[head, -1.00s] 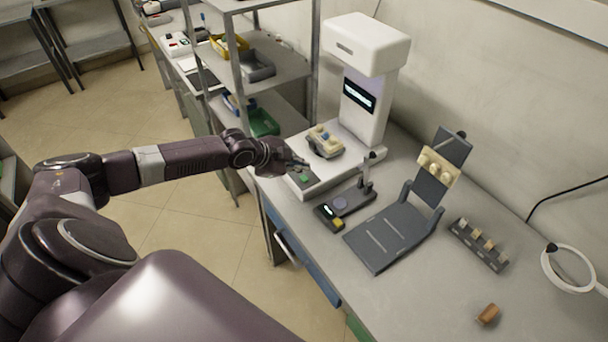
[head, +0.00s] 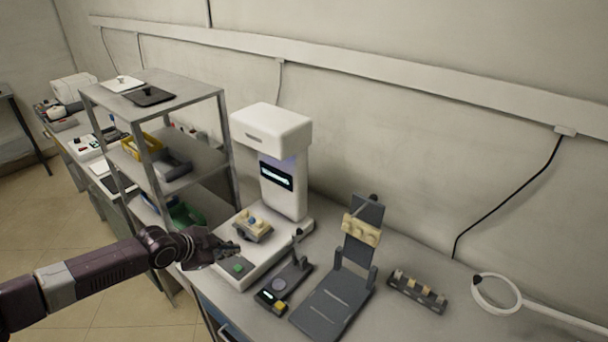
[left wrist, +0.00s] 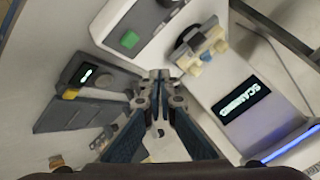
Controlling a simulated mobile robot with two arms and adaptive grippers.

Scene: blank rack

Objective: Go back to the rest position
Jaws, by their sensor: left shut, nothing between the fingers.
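My left gripper (head: 232,249) reaches in from the left in the head view, at the near-left edge of the white scanner (head: 276,135). It is shut and empty. In the left wrist view its fingers (left wrist: 158,78) meet at the tips, with nothing between them. The gripper hangs beside the scanner's base plate, near a green button (head: 238,267). A beige part with blue and yellowish pieces (head: 252,227) rests on the scanner's base. The scanner's lit screen also shows in the left wrist view (left wrist: 242,108). My right gripper is not in view.
A small device with a yellow button (head: 279,308) and a dark grey stand holding a beige block (head: 361,230) are on the bench right of the scanner. Farther right are a small rack (head: 417,291) and a white ring lamp (head: 497,309). A metal shelf (head: 190,97) stands left.

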